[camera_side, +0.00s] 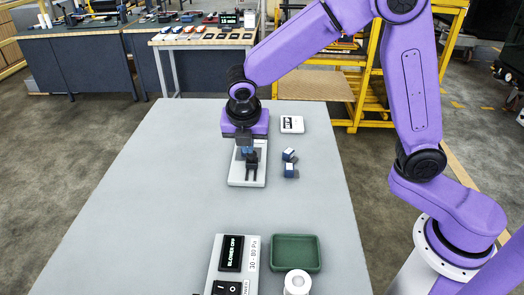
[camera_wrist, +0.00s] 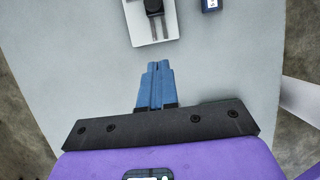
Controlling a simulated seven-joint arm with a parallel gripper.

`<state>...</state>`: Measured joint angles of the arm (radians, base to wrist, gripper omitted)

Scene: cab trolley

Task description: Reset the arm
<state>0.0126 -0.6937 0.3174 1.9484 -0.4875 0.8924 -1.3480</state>
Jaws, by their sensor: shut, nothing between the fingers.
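My gripper (camera_wrist: 157,66) has blue fingers, shut with nothing between them. In the side view my gripper (camera_side: 244,148) points down at the far part of the grey table (camera_side: 170,220), over or just behind a pale plate. The pale plate (camera_side: 236,178) carries a black two-pronged fixture (camera_side: 251,165). In the wrist view the fixture (camera_wrist: 153,8) lies ahead of the fingertips, with a visible gap in the picture. My fingers' height above the table is hard to tell.
At the front are a "BLOWER OFF" panel (camera_side: 222,262), a green tray (camera_side: 295,239) and a white cylinder (camera_side: 297,284). The table's left side is clear.

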